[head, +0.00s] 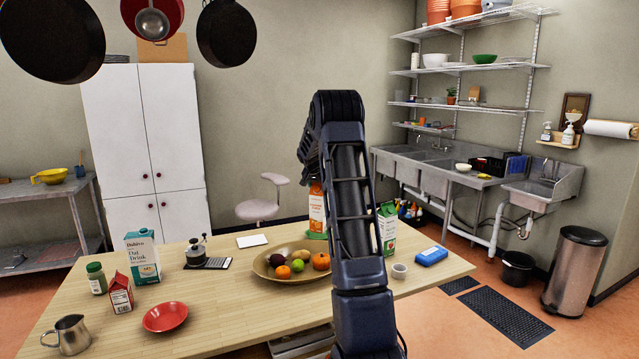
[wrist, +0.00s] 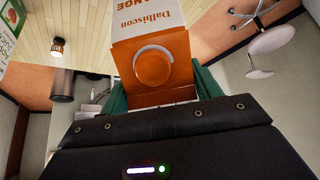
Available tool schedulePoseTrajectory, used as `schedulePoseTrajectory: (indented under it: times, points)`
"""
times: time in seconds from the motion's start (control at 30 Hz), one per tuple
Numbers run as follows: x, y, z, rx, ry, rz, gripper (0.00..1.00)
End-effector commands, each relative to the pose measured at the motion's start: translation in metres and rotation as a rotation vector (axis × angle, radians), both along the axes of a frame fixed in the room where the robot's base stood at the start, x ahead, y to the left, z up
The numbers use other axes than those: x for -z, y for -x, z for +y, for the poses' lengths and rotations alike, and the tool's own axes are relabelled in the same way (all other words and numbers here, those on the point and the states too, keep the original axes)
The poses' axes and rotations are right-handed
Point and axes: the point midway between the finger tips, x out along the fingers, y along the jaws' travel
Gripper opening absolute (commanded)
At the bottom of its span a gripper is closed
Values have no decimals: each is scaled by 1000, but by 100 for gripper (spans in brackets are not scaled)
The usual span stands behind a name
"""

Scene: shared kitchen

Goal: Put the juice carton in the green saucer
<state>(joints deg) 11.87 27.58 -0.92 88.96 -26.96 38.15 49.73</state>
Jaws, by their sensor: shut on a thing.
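The juice carton (head: 317,208) is white and orange and stands upright at the table's far side, partly hidden by my arm. In the wrist view the carton (wrist: 150,35) shows its orange cap and printed side. My gripper (wrist: 162,88) is shut on it, with a teal finger on each side of its top; in the head view my arm hides the gripper. The green saucer (head: 316,236) shows as a green sliver directly below the carton. I cannot tell whether the carton touches it or hangs just above it.
A fruit bowl (head: 262,270) stands in front of the saucer. A green-and-white carton (head: 387,232), a small cup (head: 399,271) and a blue box (head: 431,255) stand right of my arm. A red saucer (head: 165,317) and an oat drink carton (head: 142,258) are at the left.

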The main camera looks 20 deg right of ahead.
Motion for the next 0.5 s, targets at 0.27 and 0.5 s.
schedulePoseTrajectory:
  times: [0.27, 0.5]
  points:
    - [11, 0, 0, 1, 0, -4, 0]
    - [13, 0, 0, 0, 0, -3, 0]
